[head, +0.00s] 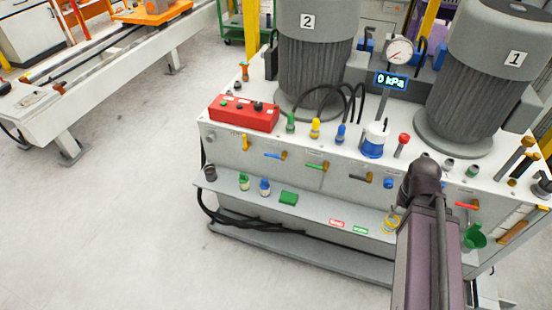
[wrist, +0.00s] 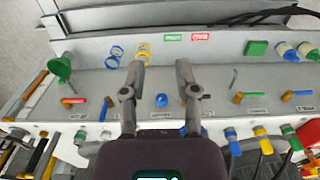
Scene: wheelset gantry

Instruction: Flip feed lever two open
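Several small coloured levers sit along the machine's front panel. In the head view they include a blue lever (head: 275,155), a green lever (head: 317,166), a dark lever (head: 360,178) and a red lever (head: 467,205). The labels under them are too small to read, so I cannot tell which is feed lever two. In the wrist view, the red lever (wrist: 72,101) is at left, and the green lever (wrist: 250,96) and blue lever (wrist: 298,93) at right. My gripper (wrist: 160,66) is open and empty, its fingers straddling a blue knob's (wrist: 161,100) column. In the head view my arm hides the fingers.
Two large grey motors, marked 2 (head: 315,65) and 1 (head: 480,80), stand on the machine top. A gauge (head: 398,51) and a 0 kPa display (head: 391,81) stand between them. A red box (head: 244,113) is at left. A lower shelf holds small parts.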

